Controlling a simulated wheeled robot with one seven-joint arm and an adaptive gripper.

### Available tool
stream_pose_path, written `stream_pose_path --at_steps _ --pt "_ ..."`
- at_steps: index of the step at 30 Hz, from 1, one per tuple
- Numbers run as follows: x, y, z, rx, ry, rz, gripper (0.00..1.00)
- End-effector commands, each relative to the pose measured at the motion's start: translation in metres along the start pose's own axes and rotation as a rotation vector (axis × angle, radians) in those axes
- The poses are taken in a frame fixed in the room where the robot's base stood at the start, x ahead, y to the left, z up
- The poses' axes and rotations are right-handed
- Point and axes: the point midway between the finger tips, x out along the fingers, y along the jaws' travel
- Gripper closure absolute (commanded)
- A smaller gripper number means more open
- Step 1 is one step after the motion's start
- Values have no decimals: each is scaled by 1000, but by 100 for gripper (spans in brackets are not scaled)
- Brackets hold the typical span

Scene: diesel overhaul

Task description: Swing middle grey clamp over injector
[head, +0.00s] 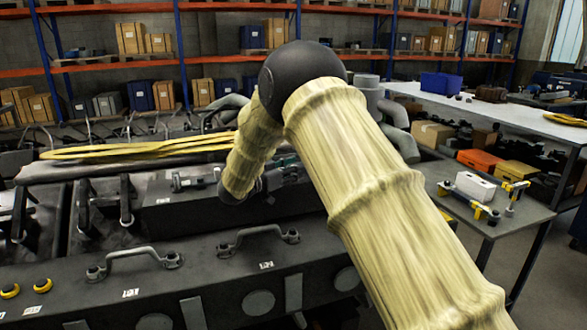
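My arm reaches over the dark engine (185,270) and bends down at a black elbow. Its end is low over the engine's top, just right of the picture's middle left. My gripper (284,172) is small and dark there, partly behind my forearm, and its fingers cannot be made out. The middle grey clamp cannot be picked out for sure, and my arm hides part of that area.
Two raised handles (135,258) and (258,238) stand along the engine's front edge. Yellow hoses (140,150) lie along the back. At right, a small grey table (478,222) holds a white box (474,186) and yellow-ended tools. A long bench (480,110) stands behind it.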

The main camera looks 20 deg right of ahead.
Motion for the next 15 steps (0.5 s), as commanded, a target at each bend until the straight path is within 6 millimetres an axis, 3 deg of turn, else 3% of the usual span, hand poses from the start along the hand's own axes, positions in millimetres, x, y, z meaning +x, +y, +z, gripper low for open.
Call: stream_pose_path --at_steps 4,10,15 --pt "0 0 0 0 0 0 64" --pt "-1 0 0 0 0 0 100" --pt "-1 0 0 0 0 -2 100"
